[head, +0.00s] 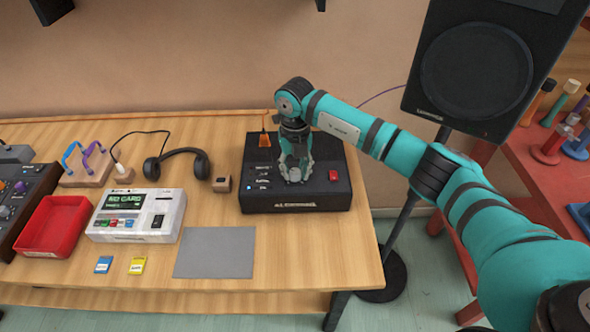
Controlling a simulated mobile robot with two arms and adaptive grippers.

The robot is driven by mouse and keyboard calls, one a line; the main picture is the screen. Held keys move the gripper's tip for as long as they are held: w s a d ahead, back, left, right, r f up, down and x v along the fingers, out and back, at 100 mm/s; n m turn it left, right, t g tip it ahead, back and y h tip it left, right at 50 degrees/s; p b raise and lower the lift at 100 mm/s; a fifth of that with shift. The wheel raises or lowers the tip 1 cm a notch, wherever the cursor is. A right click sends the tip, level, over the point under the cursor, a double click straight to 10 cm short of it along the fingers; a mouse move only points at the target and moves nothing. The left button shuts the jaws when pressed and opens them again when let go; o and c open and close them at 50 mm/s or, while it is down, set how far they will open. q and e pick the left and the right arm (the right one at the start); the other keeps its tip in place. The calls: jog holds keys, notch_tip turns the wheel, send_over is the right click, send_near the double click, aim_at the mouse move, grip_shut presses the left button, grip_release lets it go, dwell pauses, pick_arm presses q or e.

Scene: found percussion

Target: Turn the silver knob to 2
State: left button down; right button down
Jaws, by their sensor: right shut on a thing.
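The silver knob (295,174) sits on top of a black box (262,203) at the right end of the wooden table. My right gripper (295,168) points down over the box and is shut on the silver knob. The fingers cover part of the knob, and its pointer and any number marks are too small or hidden to read. The box also has a red switch (333,175) to the right of the knob and small blue lights at its left. My left gripper is not in view.
Left of the box are headphones (183,152), a white card device (137,227), a red tray (53,224) and a mixer (22,200). A grey mat (216,252) lies in front. A black speaker (474,62) stands to the right, near my right arm.

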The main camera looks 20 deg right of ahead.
aim_at(295, 171)
jog(key=shift+m, duration=1.4)
jog(key=shift+r, duration=0.1)
jog(key=c, duration=1)
grip_release()
notch_tip(295, 171, up, 12)
